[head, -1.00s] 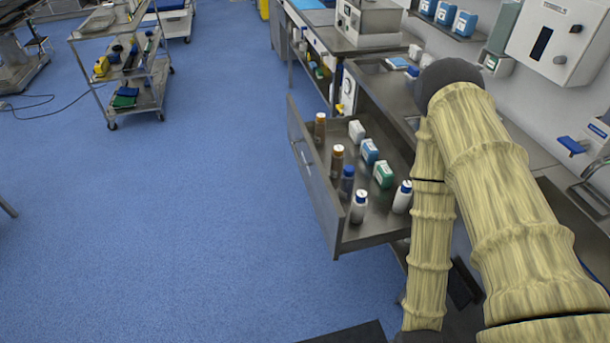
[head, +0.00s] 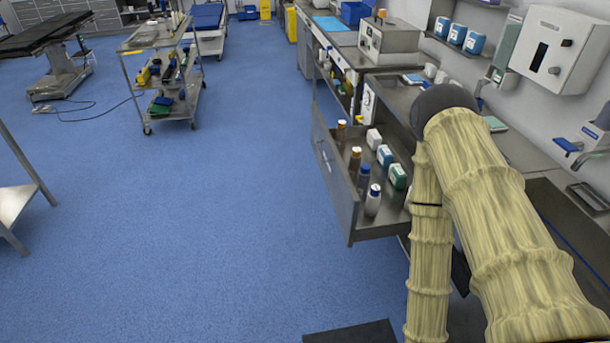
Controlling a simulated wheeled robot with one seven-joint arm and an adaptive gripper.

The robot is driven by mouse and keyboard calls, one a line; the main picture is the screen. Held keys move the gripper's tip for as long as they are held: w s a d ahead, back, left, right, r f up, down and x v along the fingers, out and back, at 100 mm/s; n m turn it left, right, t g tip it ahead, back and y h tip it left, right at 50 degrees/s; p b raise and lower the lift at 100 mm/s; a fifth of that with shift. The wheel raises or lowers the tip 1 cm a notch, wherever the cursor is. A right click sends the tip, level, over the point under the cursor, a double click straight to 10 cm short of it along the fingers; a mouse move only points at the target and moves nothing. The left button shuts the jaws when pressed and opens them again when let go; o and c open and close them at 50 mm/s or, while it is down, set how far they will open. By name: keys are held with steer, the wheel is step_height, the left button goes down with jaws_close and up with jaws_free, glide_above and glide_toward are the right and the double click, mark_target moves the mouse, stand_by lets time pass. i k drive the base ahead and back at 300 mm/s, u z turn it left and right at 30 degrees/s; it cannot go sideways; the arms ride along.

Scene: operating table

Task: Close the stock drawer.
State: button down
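The stock drawer (head: 345,190) stands pulled out from the steel counter on the right, its front panel facing left over the floor. My arm, in a yellowish cover, rises at the right and hides part of the drawer's right end and the counter. My gripper is not in view.
The steel counter (head: 395,93) runs along the right wall, with a boxy device (head: 388,42) on it. A steel trolley (head: 150,45) stands at the upper left, and a table edge (head: 15,200) shows at far left. The blue floor left of the drawer is clear.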

mark_target(391, 219)
steer(key=u, duration=0.55)
steer(key=i, duration=1.2)
steer(key=z, duration=0.25)
